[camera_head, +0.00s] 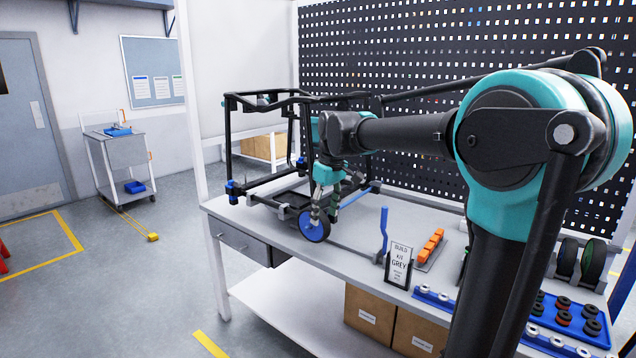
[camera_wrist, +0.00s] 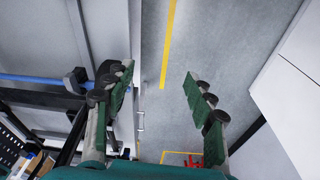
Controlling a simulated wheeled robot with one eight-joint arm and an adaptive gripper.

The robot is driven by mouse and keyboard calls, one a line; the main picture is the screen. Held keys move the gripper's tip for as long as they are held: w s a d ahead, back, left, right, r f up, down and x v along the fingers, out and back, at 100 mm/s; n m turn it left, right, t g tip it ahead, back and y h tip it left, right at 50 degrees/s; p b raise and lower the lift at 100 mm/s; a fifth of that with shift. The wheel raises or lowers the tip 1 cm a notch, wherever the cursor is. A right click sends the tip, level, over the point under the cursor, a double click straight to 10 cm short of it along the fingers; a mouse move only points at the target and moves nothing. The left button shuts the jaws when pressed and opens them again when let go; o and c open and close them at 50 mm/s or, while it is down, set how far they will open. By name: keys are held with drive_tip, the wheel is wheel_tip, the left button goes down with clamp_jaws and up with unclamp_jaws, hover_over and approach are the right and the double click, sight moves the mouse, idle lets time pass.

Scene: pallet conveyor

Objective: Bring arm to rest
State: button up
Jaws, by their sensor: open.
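My gripper (camera_head: 323,207) hangs from my black and teal arm over the left part of the workbench (camera_head: 345,236), in front of a black frame (camera_head: 232,145). In the wrist view its green-padded fingers (camera_wrist: 160,92) are spread wide apart. In the head view a blue-hubbed wheel (camera_head: 314,224) appears right at the fingertips. I cannot tell there whether they touch it.
A small sign (camera_head: 398,266), a blue lever (camera_head: 384,230) and orange parts (camera_head: 430,248) stand on the bench right of my gripper. A blue tray (camera_head: 572,318) of small parts lies near the right end. A pegboard (camera_head: 420,60) stands behind. Open floor (camera_head: 170,255) lies left.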

drive_tip(key=s+d+f+m+t, duration=0.1)
drive_tip(key=s+d+f+m, duration=0.3)
drive_tip(key=s+d+f, duration=0.4)
drive_tip(key=s+d+f+m+t+h, duration=0.1)
drive_tip(key=s+d+f+m, duration=0.4)
drive_tip(key=s+d+f, duration=0.4)
drive_tip(key=s+f, duration=0.4)
drive_tip(key=f, duration=0.3)
drive_tip(key=shift+s+t, duration=0.3)
drive_tip(key=shift+t, duration=0.1)
